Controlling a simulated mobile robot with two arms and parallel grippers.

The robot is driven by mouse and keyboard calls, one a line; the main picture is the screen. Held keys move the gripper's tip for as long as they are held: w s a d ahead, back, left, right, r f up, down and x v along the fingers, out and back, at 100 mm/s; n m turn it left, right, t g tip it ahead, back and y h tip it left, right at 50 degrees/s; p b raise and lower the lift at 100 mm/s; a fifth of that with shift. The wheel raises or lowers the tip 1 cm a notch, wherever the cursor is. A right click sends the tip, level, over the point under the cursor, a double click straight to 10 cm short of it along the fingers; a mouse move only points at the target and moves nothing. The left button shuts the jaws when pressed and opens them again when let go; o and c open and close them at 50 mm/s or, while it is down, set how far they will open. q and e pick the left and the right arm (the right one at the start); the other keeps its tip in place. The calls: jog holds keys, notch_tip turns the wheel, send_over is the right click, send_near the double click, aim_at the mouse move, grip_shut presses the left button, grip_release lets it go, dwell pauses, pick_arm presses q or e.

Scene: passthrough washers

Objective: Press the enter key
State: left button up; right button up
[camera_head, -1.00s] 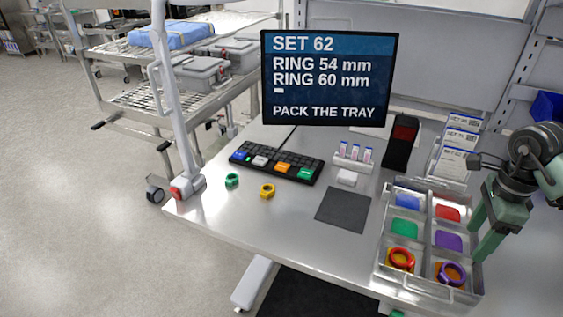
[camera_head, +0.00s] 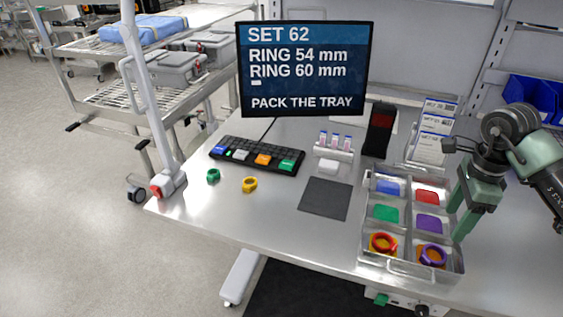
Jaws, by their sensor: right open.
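A black keyboard (camera_head: 230,143) lies at the back left of the metal table, below the monitor. My right gripper (camera_head: 457,222) is open and empty above the right side of the sorting tray, far to the right of the keyboard. My left gripper is not in view.
The monitor (camera_head: 305,70) reads "PACK THE TRAY". A dark mat (camera_head: 326,198) lies mid-table.

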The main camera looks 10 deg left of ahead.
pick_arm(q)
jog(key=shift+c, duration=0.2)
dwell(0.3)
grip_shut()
